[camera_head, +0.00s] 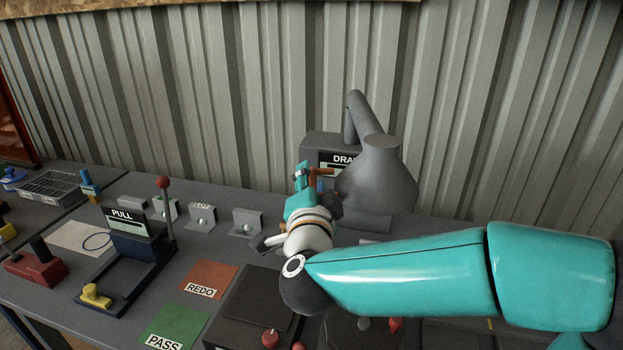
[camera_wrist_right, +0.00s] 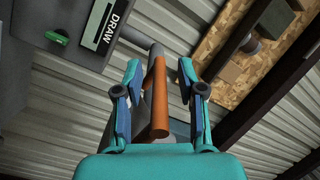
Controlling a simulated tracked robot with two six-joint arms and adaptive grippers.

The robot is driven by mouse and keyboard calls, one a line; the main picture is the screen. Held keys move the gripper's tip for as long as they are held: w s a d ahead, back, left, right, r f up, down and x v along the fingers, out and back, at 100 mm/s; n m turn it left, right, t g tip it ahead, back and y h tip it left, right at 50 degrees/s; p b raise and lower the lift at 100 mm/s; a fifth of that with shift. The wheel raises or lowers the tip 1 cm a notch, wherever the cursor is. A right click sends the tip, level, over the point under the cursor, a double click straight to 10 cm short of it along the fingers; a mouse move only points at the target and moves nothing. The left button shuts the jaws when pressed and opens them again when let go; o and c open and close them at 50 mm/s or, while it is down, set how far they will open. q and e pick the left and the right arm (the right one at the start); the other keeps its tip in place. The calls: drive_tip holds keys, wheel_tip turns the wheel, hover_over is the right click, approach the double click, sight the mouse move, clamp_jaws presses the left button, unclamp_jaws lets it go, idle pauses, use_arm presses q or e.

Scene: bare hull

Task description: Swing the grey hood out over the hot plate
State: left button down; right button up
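The grey hood (camera_head: 375,178) is a cone on a bent grey pipe, standing at the back of the bench beside a grey box labelled DRAW (camera_head: 322,145). An orange-brown handle (camera_head: 323,171) sticks out to the left of the hood. My right gripper (camera_head: 303,174) is at this handle. In the right wrist view the handle (camera_wrist_right: 158,98) lies between the two spread fingers (camera_wrist_right: 158,78), with a gap at least on the right side. Which dark unit is the hot plate I cannot tell; one black plate (camera_head: 250,302) is at the front. My left gripper does not show.
My right arm crosses the bench from the right and hides part of it. A PULL stand (camera_head: 128,222) with a red-knobbed lever is left. REDO (camera_head: 210,279) and PASS (camera_head: 172,328) mats lie in front. Small grey brackets (camera_head: 247,221) stand left of the gripper. A corrugated wall closes the back.

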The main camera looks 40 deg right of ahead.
clamp_jaws()
idle(0.4)
drive_tip(key=shift+w, duration=0.1)
